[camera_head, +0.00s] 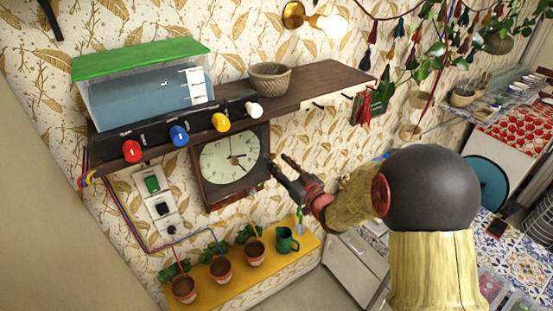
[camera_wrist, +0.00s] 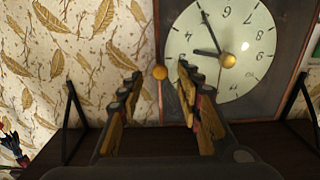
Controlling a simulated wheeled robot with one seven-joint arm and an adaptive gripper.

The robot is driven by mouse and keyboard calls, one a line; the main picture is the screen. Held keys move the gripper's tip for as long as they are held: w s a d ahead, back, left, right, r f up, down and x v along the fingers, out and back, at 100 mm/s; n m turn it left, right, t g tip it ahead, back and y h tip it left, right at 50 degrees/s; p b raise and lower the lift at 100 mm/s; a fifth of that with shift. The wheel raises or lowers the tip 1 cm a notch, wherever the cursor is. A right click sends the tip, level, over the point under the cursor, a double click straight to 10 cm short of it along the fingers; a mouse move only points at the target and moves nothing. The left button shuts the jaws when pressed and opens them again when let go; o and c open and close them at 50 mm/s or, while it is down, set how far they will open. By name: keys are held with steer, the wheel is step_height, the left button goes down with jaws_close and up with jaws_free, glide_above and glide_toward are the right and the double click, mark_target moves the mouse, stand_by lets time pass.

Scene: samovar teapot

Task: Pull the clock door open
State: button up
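The wall clock (camera_head: 206,188) is a dark wooden case with a pale round dial (camera_head: 230,158), hanging under the shelf; its door looks shut. In the wrist view the dial (camera_wrist: 215,35) appears upside down at the upper right. A small round brass knob (camera_wrist: 160,72) sits at the door's edge. My gripper (camera_head: 279,163) is at the clock's right side. In the wrist view my gripper (camera_wrist: 160,82) is open, with the knob appearing between its fingertips. I cannot tell whether either finger touches it.
A wooden shelf (camera_head: 318,83) above the clock holds a woven basket (camera_head: 269,82), a green-lidded tank (camera_head: 140,95) and a row of coloured knobs. Below, a yellow shelf (camera_head: 285,262) holds potted plants and a green mug (camera_head: 286,240). Patterned wall is bare right of the clock.

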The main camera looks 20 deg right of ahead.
steer(key=shift+x, duration=0.95)
steer(key=shift+c, duration=1.3)
jaws_close()
